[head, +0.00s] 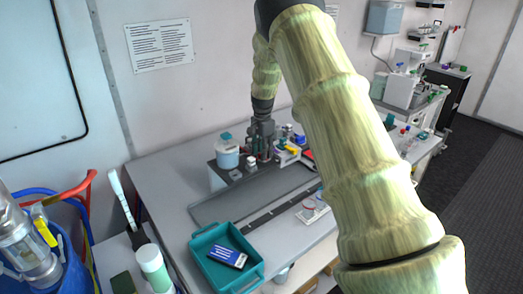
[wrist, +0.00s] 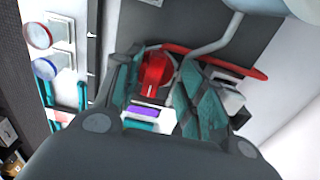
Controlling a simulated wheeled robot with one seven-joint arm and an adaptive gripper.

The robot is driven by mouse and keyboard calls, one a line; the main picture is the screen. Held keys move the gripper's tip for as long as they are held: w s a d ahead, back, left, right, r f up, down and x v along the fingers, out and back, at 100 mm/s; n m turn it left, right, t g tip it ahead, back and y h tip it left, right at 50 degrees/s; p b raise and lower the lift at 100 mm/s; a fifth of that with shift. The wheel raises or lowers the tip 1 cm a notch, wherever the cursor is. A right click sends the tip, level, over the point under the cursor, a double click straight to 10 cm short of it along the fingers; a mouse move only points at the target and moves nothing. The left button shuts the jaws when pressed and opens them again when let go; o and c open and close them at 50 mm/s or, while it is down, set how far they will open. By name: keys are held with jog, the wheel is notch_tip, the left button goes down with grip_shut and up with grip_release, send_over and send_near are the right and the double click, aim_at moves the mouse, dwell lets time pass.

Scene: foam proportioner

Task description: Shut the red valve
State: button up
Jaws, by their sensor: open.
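The red valve (wrist: 155,72) shows in the wrist view as a round red knob with a raised grip, near the top middle. My gripper (wrist: 160,95) is open, with one teal-padded finger on each side of the knob in the picture. The fingers look apart from the knob, but I cannot tell the depth between them. In the head view my gripper (head: 262,140) points down over the equipment at the back of the table, and it and nearby parts hide most of the valve's place.
A white tank (head: 228,155) stands left of my gripper. A teal tray (head: 205,268) with a blue box (head: 228,256) sits at the table's front. In the wrist view a red curved bar (wrist: 235,70) and a grey pipe (wrist: 215,45) lie close to the right finger.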

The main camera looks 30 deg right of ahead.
jog(key=shift+s+d+r, duration=0.25)
jog(key=shift+s+r, duration=0.1)
jog(key=shift+s, duration=0.4)
jog(key=c, duration=0.5)
jog(key=shift+w+f, duration=0.1)
grip_shut()
jog(key=shift+w+a+f, duration=0.15)
jog(key=shift+w+a, duration=0.05)
jog(key=shift+w, duration=0.05)
jog(key=shift+s, duration=0.1)
jog(key=shift+d, duration=0.1)
